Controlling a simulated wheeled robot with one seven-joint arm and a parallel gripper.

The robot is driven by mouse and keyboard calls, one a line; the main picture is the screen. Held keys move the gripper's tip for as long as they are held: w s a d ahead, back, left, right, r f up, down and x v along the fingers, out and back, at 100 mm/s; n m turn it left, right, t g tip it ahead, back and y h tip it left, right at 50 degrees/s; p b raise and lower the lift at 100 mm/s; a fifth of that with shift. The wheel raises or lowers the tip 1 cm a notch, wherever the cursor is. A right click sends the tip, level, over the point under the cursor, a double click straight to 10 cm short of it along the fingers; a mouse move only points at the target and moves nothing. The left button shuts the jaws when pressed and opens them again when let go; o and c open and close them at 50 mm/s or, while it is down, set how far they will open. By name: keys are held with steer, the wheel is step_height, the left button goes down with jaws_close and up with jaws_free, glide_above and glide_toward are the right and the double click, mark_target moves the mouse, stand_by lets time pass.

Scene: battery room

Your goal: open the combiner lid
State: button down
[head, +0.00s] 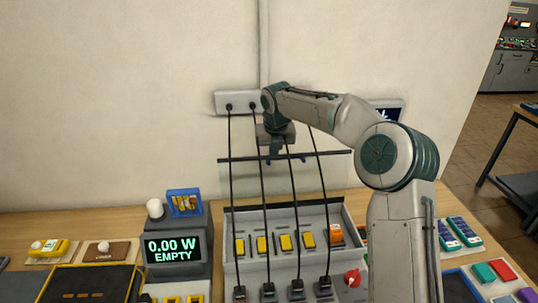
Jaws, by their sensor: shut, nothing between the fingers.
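The combiner (345,228) is a light grey box on the wooden bench, with a row of yellow switches and one orange switch inside. Its clear lid (235,182) stands up from the back edge, with a dark bar (330,153) along its top. The box interior shows uncovered from the front. My gripper (276,154) points down at the lid's top bar, near its middle. Its fingers are together with nothing between them. I cannot tell whether they touch the bar. My arm hides part of the box's right side.
Several black cables (231,180) run from a wall box (222,103) down in front of the lid to plugs on the combiner. A red knob (352,278) is at the box's right. A display (173,249) reading "0.00 W EMPTY" stands left. Bare bench lies behind the display.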

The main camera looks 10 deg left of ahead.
steer(key=shift+d+f, duration=0.2)
steer(key=shift+f, duration=0.05)
